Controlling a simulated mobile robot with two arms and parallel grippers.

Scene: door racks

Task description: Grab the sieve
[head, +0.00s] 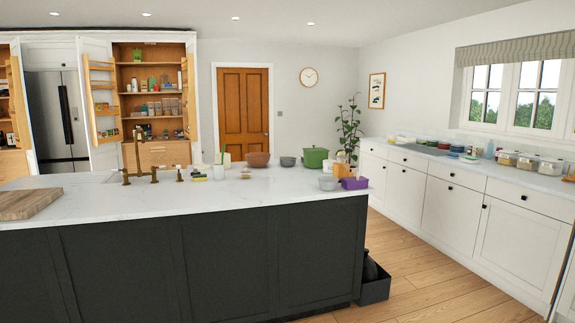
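I cannot clearly make out a sieve. A small light grey bowl-shaped thing (328,183) sits near the right end of the kitchen island's white top (260,205), just left of a purple box (354,183). It may be the sieve, but it is too small to tell. A dark grey bowl (288,161) stands farther back on the island, between a brown bowl (258,159) and a green pot (315,157). Neither of my grippers shows in the head view.
The dark-fronted island (225,259) blocks the way ahead. A brass tap (138,160) and a wooden board (27,203) are on it. White cabinets (452,205) line the right wall. Wooden floor (415,275) is open between, with a dark bin (375,288) beside the island.

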